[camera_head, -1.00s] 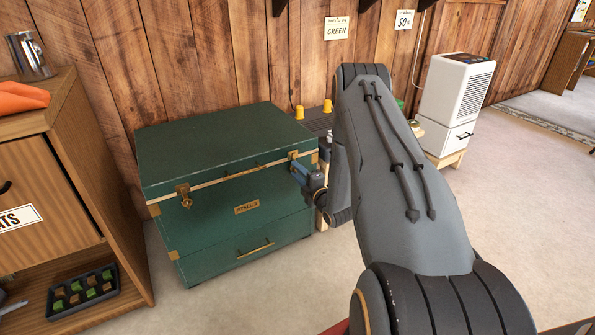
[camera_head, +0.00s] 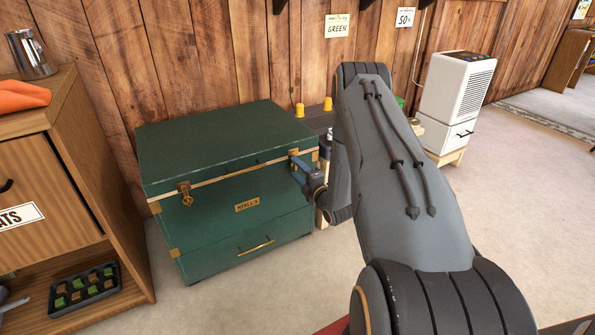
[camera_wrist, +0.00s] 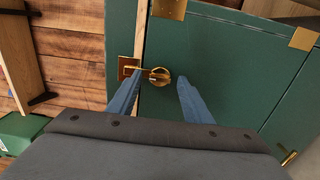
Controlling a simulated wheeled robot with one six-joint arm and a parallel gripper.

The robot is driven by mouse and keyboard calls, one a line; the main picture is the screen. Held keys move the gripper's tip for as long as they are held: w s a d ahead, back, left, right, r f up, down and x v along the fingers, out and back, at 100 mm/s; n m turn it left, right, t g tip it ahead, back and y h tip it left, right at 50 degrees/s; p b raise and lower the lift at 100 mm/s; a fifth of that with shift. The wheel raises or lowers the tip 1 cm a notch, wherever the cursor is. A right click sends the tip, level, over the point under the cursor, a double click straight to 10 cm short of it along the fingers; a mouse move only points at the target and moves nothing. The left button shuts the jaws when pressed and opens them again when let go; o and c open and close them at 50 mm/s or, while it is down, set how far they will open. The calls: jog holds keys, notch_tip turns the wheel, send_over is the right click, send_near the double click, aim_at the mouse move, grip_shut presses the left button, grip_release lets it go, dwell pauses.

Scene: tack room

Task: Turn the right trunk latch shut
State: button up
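The green trunk (camera_head: 220,205) stands against the wall with its lid down. Its right latch is a round brass knob (camera_wrist: 159,77) with an arm that reaches left toward a brass plate (camera_wrist: 127,68) across the pale lid seam. My gripper (camera_wrist: 159,84) is open, its two blue fingers on either side of the knob, with visible gaps between knob and fingers. Contact depth is hard to tell. In the head view my gripper (camera_head: 298,165) is at the trunk's front right and covers much of that latch. The left latch (camera_head: 184,193) is at the front left.
A wooden cabinet (camera_head: 50,190) stands left of the trunk, with a tray of green and brown pieces (camera_head: 82,288) on its low shelf. A white appliance (camera_head: 457,92) stands at right. The floor in front of the trunk is clear.

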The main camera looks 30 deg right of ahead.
jog(key=s+p, duration=0.1)
jog(key=s, duration=0.6)
jog(key=shift+s+d, duration=0.15)
jog(key=shift+s, duration=0.25)
jog(key=shift+w+r, duration=0.1)
